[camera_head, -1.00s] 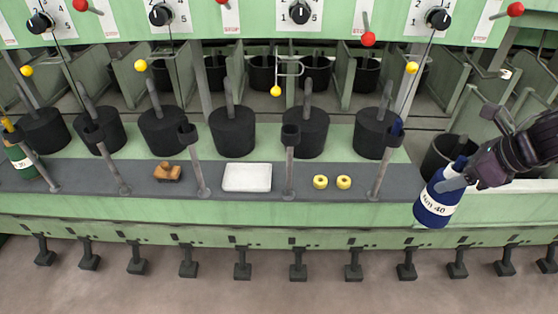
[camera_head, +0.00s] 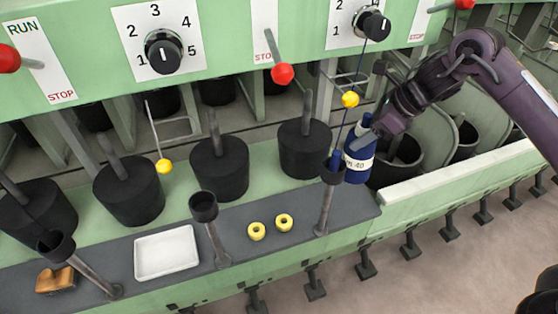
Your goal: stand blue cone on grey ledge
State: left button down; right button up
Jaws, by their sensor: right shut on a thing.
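The blue cone (camera_head: 358,167), with a white label band, is near the right end of the grey ledge (camera_head: 352,209) in the head view. My right gripper (camera_head: 366,141) is shut on its upper part and holds it nearly upright. The cone appears beside and behind the rightmost dark funnel post; whether its base touches anything cannot be told. My left gripper is not in view.
On the ledge are a white tray (camera_head: 166,253), two yellow rings (camera_head: 257,231) and a brown wooden piece (camera_head: 55,281). Funnel posts (camera_head: 204,207) rise along it. Black cans (camera_head: 219,168) stand behind.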

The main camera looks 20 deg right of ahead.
notch_tip(320, 180, down, 5)
jog(key=shift+f, duration=0.2)
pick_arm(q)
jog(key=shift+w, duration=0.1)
pick_arm(e)
notch_tip(320, 180, down, 4)
jog(key=shift+f, duration=0.25)
jog(key=o, duration=1.3)
jog(key=shift+f, duration=0.1)
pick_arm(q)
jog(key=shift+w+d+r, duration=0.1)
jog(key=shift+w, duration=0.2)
pick_arm(e)
jog(key=o, duration=0.4)
